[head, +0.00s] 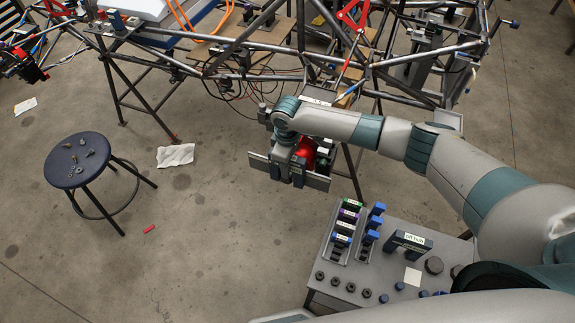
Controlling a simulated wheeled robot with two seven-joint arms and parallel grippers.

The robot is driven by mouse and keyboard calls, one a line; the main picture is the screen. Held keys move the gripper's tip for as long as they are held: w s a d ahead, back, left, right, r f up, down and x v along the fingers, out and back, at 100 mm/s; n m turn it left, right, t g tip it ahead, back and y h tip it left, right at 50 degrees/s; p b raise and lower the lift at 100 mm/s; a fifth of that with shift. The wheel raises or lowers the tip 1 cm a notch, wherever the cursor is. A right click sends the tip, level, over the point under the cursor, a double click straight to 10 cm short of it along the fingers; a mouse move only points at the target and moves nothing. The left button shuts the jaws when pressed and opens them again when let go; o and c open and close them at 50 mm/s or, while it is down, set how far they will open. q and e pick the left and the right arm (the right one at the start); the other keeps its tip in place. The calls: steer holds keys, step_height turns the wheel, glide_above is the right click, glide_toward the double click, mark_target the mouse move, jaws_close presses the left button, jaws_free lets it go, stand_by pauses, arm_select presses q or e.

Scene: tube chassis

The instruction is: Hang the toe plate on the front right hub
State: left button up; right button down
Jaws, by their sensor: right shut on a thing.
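My right gripper (290,172) is shut on the toe plate (318,181), a long flat grey plate whose ends stick out on both sides of the fingers. The plate is held beside a red part (307,152) at the near side of the tube chassis, which looks like the front right hub. My gripper and wrist hide much of this hub. Whether the plate touches the hub or hangs on it, I cannot tell. My left gripper is not in view.
The tube chassis (222,58) stands on trestles across the back. A grey cart (345,287) with tools and blocks stands at the lower right. A round dark stool (78,160) with small parts is at the left. Floor between stool and cart is mostly clear.

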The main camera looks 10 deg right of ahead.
steer(key=shift+p, duration=0.6)
stand_by(1.3)
steer(key=shift+r+p, duration=0.6)
steer(key=shift+p, duration=0.1)
steer(key=shift+p, duration=0.75)
stand_by(1.6)
steer(key=shift+f+b, duration=0.9)
steer(key=shift+f, duration=0.65)
steer(key=shift+r, duration=0.1)
stand_by(0.4)
steer(key=shift+r+p, duration=0.95)
steer(key=shift+p, duration=0.1)
